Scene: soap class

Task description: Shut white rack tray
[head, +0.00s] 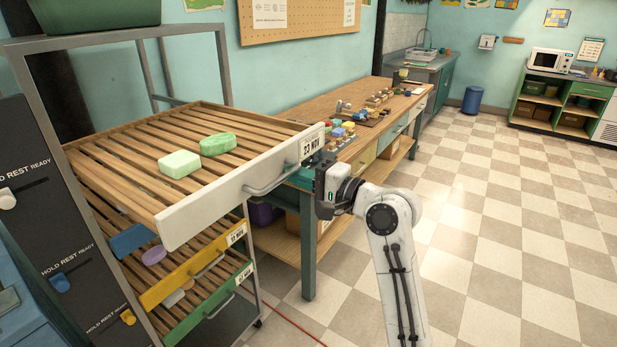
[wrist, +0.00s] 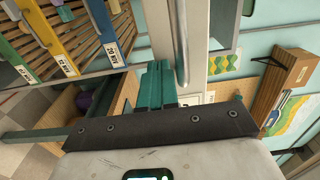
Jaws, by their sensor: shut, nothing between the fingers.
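The white rack tray is the top one, with a white front (head: 215,204), a curved metal handle (head: 285,176) and a "23 NOV" label. It sticks out of the metal rack past the trays below. Two soap bars lie on its wooden slats, one pale green (head: 179,164) and one darker green (head: 217,144). My gripper (head: 304,176) is shut and empty, just right of the handle by the label end. In the wrist view its teal fingers (wrist: 160,84) point at the white front (wrist: 156,25), beside the handle (wrist: 181,45). I cannot tell whether they touch.
Yellow (head: 190,273) and green (head: 210,304) fronted trays sit below, further in. A black panel (head: 45,215) with sliders stands at left. A wooden workbench (head: 300,113) with colored blocks is behind my gripper. Checkered floor is open at right.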

